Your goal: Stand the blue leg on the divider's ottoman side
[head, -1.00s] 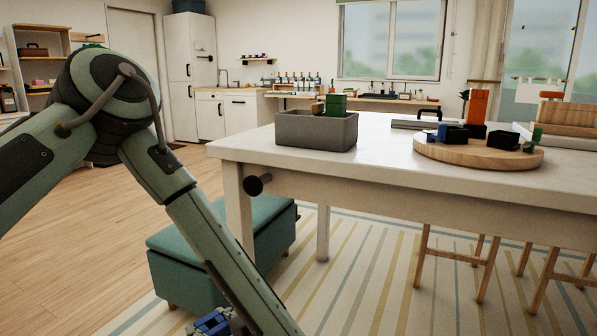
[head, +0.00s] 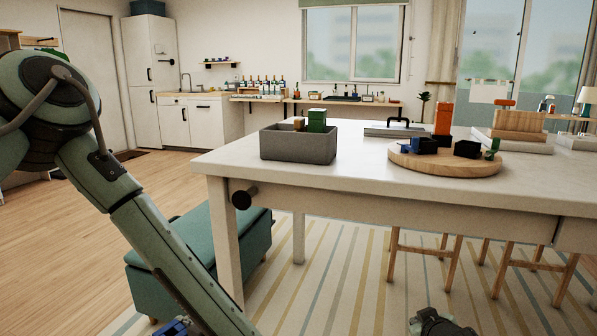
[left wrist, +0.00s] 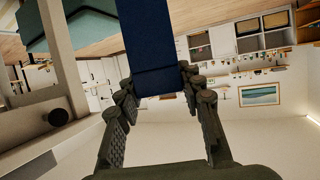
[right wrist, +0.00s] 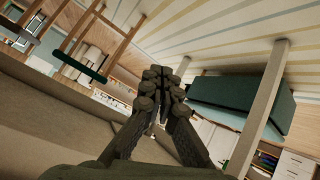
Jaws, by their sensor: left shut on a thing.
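The blue leg (left wrist: 152,45) is a long dark blue bar in the left wrist view. My left gripper (left wrist: 160,82) is shut on its end. In the head view only a bit of blue (head: 174,328) shows at the bottom edge beside my left arm, low in front of the ottoman. The teal ottoman (head: 225,245) stands on the floor at the left end of the white table. My right gripper (right wrist: 163,82) is shut and empty; it also shows at the bottom of the head view (head: 437,322), below the table's front edge. I cannot make out a divider.
On the white table (head: 345,185), a grey bin (head: 297,147) holds a green block (head: 317,120) and a wooden one. A round wooden board (head: 445,164) carries an orange block (head: 443,118) and dark pieces. Stools stand beneath.

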